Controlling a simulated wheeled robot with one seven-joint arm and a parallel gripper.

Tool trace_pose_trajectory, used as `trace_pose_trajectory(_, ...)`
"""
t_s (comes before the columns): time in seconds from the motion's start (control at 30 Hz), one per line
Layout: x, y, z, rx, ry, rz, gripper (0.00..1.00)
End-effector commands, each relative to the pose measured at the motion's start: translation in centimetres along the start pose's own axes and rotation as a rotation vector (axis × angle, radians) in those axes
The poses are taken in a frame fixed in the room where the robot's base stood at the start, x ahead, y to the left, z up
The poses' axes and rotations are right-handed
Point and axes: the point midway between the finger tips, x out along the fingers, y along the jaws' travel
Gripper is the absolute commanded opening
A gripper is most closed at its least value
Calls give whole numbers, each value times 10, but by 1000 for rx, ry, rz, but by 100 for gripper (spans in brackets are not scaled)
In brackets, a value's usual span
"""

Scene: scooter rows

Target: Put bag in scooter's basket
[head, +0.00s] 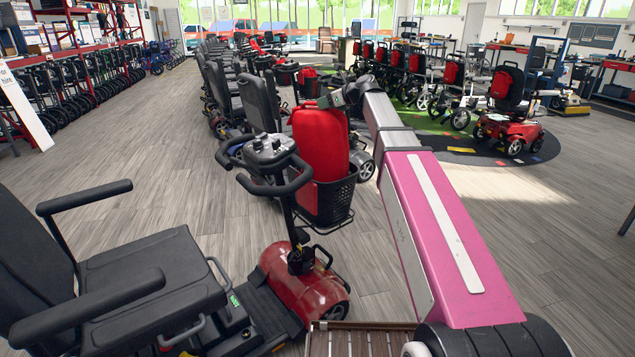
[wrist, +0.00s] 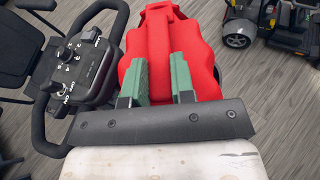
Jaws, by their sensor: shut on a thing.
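The red bag (head: 320,145) is upright at the front of the nearest scooter, just beyond its handlebars. My gripper (wrist: 158,75) is shut on the bag's top, with one green finger on each side of a raised red strip. The scooter's black basket (head: 335,200) is around the bag's lower part in the head view. Red also shows at the basket's left side, and I cannot tell whether the bag rests on its floor. The red scooter (head: 300,280) has a black tiller with a dial console (wrist: 85,65), left of the bag in the wrist view.
The scooter's black seat (head: 150,270) is at the near left. A row of other scooters (head: 235,90) stands close behind the basket. More scooters with red bags (head: 505,85) stand at the back right. The wooden floor (head: 500,230) is open at right.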

Motion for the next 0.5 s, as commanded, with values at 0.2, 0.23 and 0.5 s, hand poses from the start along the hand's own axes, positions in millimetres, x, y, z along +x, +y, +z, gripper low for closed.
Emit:
trace_pose_trajectory(0.2,18,1,-45,2,1,1,0)
trace_pose_trajectory(0.23,21,1,-51,3,0,1,0)
trace_pose_trajectory(0.5,41,1,-100,1,0,1,0)
